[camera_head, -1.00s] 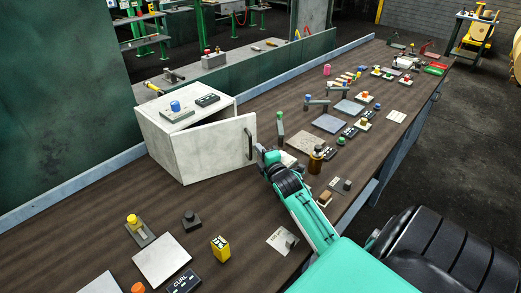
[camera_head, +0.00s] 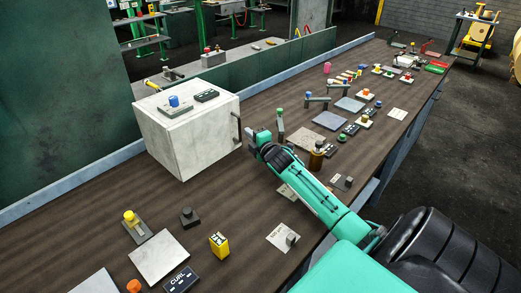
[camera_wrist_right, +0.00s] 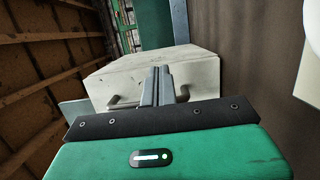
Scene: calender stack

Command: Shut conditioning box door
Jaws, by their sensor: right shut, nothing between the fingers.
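The white conditioning box (camera_head: 160,140) stands on the bench at left of centre in the head view. Its door (camera_head: 210,142) lies flush or nearly flush with the box; no clear gap shows. The dark door handle (camera_head: 236,130) is upright near the door's right edge. My right gripper (camera_head: 251,136) is shut and empty, just right of the handle. In the wrist view the shut fingers (camera_wrist_right: 157,86) point at the pale box face (camera_wrist_right: 195,68), with the handle (camera_wrist_right: 126,102) left of them. Contact with the door cannot be told. My left gripper is out of view.
A blue-topped button unit (camera_head: 174,101) and a dark block (camera_head: 207,95) sit on the box. A green-topped post (camera_head: 280,122) and a brown bottle (camera_head: 317,156) stand near my right arm. A yellow block (camera_head: 219,244) and a pale plate (camera_head: 159,257) lie in front.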

